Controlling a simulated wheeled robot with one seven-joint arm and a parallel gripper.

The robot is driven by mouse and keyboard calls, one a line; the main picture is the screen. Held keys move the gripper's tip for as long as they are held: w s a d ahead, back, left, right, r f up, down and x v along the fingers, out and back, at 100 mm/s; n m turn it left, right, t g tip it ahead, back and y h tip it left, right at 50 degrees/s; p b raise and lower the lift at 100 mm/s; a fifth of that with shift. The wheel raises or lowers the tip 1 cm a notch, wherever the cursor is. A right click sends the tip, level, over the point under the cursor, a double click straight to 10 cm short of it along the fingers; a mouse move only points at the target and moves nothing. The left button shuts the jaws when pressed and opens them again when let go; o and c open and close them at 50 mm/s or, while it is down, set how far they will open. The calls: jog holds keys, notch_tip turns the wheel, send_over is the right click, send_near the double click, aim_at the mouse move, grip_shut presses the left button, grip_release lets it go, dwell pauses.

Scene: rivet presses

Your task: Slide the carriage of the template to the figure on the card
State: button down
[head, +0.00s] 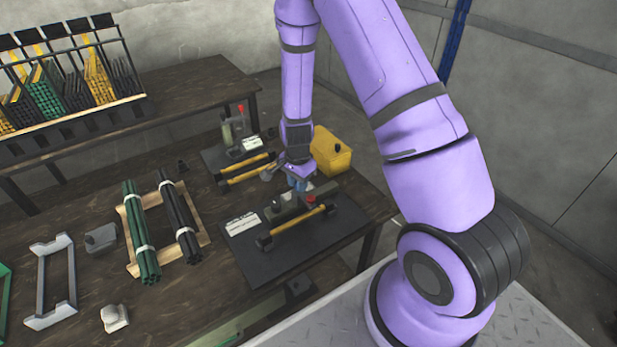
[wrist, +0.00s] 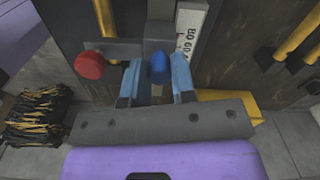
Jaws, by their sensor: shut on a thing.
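The near template is a black base plate (head: 285,258) with a yellow bar (head: 297,227), a grey rail and a red knob (head: 310,199). The red knob also shows left of my fingers in the wrist view (wrist: 90,65). A white card (head: 242,223) lies at the plate's left end; in the wrist view the card (wrist: 190,32) shows printing only partly readable. My gripper (wrist: 157,60) points down at the template's far side, its blue fingers shut around a blue knob (wrist: 158,69). The knob appears to belong to the carriage, mostly hidden in the head view.
A second press plate with a red-topped lever (head: 241,109) and a yellow box (head: 331,152) stand behind. Green rods (head: 139,230) and black rods (head: 180,217) lie on a wooden rack to the left. A sloped rack (head: 75,110) is at the back left.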

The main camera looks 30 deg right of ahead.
jog(key=shift+a, duration=0.1)
jog(key=c, duration=0.9)
grip_release()
jog(key=shift+c, duration=0.2)
notch_tip(320, 180, up, 11)
jog(key=shift+f, duration=0.1)
